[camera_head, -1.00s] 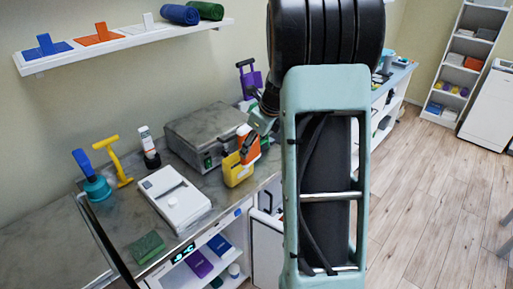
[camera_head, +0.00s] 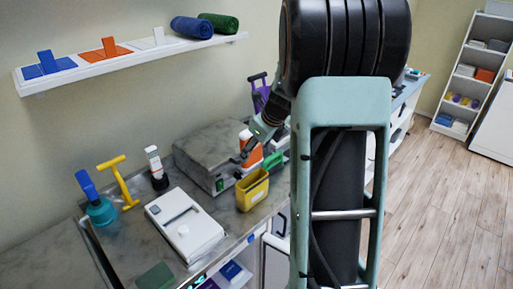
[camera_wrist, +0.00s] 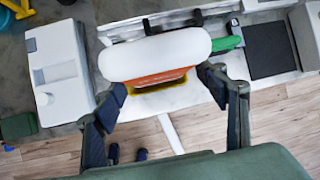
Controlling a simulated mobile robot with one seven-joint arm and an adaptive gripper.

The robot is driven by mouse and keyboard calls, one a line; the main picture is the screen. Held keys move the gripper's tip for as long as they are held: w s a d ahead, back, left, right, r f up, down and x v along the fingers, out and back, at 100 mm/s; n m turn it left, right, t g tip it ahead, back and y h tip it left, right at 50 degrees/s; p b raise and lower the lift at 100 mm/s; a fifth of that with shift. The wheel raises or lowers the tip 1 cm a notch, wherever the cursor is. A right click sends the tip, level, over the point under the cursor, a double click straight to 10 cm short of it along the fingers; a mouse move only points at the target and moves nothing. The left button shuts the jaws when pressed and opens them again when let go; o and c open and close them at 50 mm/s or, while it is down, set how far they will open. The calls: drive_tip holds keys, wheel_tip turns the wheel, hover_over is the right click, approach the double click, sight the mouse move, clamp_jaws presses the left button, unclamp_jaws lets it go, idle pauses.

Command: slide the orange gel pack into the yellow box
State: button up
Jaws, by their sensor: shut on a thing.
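The gel pack is orange with a white top. My gripper (camera_head: 252,148) is shut on the orange gel pack (camera_head: 252,155), which is roughly upright. The open yellow box (camera_head: 251,194) stands on the grey counter, just below the pack in the head view. The pack's lower end appears near the box's back rim; I cannot tell whether it is over the opening or behind it. In the wrist view my fingers (camera_wrist: 161,82) flank the pack (camera_wrist: 155,57). A strip of the yellow box (camera_wrist: 162,87) shows below it, mostly hidden by the pack.
A grey machine (camera_head: 207,150) stands behind the box, and a green object (camera_head: 273,160) is close on its right. A white device (camera_head: 184,226) lies to the left. A white bottle (camera_head: 156,166) and a yellow T-shaped tool (camera_head: 121,181) stand farther left.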

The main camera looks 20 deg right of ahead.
sight(255, 161)
drive_tip(key=shift+f+b, duration=1.95)
drive_tip(key=shift+f, duration=0.3)
drive_tip(key=shift+c, duration=0.2)
drive_tip(key=shift+p, duration=0.4)
drive_tip(key=shift+f+b, duration=2.05)
drive_tip(key=shift+f, duration=0.7)
idle(0.3)
drive_tip(key=o, duration=1.5)
drive_tip(key=shift+s, duration=0.1)
drive_tip(key=shift+r, duration=0.1)
